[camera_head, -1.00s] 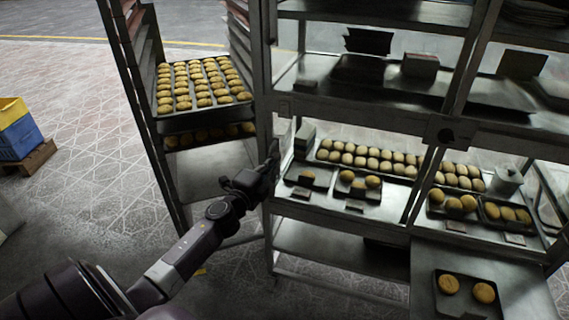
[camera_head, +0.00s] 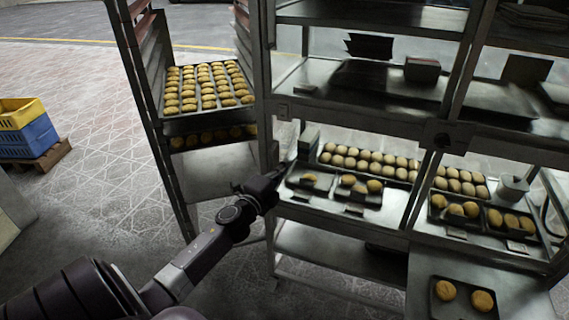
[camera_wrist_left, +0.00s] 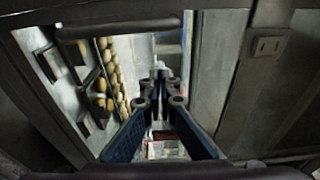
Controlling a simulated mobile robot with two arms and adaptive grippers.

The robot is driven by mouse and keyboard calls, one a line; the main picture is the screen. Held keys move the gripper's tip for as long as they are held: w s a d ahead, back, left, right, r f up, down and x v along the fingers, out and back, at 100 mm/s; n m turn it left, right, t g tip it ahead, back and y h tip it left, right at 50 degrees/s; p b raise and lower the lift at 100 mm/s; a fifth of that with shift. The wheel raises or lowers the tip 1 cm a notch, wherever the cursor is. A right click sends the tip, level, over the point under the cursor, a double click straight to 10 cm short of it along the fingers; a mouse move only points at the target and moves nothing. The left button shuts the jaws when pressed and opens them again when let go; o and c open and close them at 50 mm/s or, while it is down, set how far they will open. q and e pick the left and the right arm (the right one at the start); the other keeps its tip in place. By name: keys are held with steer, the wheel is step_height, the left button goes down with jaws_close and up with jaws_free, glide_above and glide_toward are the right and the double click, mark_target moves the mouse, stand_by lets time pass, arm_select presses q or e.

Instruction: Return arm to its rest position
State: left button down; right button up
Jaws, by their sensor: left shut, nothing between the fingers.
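My left arm comes in from the lower left in the head view. Its gripper (camera_head: 281,172) is at the front left edge of the lit display shelf, beside the cabinet's metal post (camera_head: 262,90). The gripper also shows in the left wrist view (camera_wrist_left: 160,75), with its fingers together and nothing between them. In that view it points into the lit shelf space, with trays of buns on the left and a metal panel on the right. Whether the fingers touch the shelf I cannot tell. My right gripper is not in view.
A rack tray of buns (camera_head: 207,88) stands left of the cabinet. Small bun trays (camera_head: 361,190) lie on the display shelf. A lower counter holds a two-bun tray (camera_head: 463,296). Blue and yellow crates (camera_head: 28,135) stand far left. The floor between crates and rack is clear.

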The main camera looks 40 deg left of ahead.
arm_select(q)
steer(key=s, duration=0.8)
steer(key=s+d+f+n+g, duration=0.3)
steer(key=s+f, duration=0.2)
steer(key=f, duration=0.8)
steer(key=s+d+f+n+g, duration=0.25)
steer(key=s+f, duration=0.35)
steer(key=f, duration=0.7)
steer(key=s+d+f+n+g, duration=0.25)
steer(key=s+f, duration=0.25)
steer(key=f, duration=0.8)
steer(key=s+d+f+n+g+h, duration=0.1)
steer(key=s+d+f+n+g, duration=0.1)
steer(key=s+f, duration=0.4)
steer(key=s+d+f+n+g+h, duration=0.1)
steer(key=s+d+f+g, duration=0.3)
steer(key=s, duration=1)
steer(key=s+d+f+n+g, duration=0.2)
steer(key=s+d+f, duration=0.5)
steer(key=s, duration=0.3)
steer(key=shift+s+d+f+n+g+h+p, duration=0.35)
steer(key=shift+s+d+n+g+h, duration=0.05)
steer(key=shift+d, duration=0.25)
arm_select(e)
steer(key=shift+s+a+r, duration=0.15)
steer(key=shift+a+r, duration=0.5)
